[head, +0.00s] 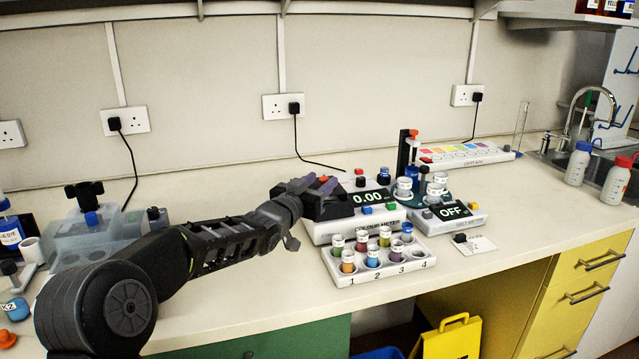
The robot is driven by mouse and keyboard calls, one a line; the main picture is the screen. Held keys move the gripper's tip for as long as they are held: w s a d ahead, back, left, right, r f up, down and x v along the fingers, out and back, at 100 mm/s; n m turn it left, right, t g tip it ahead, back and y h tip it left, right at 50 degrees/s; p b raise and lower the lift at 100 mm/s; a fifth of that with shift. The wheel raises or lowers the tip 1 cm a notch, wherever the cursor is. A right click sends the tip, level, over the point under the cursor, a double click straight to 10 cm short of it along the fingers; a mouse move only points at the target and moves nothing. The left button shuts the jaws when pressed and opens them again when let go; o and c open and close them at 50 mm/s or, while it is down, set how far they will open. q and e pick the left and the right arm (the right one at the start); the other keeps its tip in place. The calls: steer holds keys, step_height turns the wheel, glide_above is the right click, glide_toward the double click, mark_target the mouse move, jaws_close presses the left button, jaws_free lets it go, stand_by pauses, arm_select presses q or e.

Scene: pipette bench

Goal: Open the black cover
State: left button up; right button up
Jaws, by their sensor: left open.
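The white colour meter (345,230) stands on the bench with a display reading 0.00. A black cover (328,208) sits on its left part, beside the display. My left gripper (318,186) is open and reaches in from the left, right at the cover. The gripper and the cover are both dark and overlap, so I cannot tell whether they touch. The cover's left side is partly hidden by my gripper. My right gripper is not in view.
A white rack (420,262) of several coloured sample pots stands in front of the meter. A second device showing OFF (477,216) is to its right.

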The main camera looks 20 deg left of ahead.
arm_select(q)
steer(key=b+v, duration=0.1)
steer(key=v, duration=0.6)
steer(key=shift+s, duration=0.35)
steer(key=shift+o, duration=0.3)
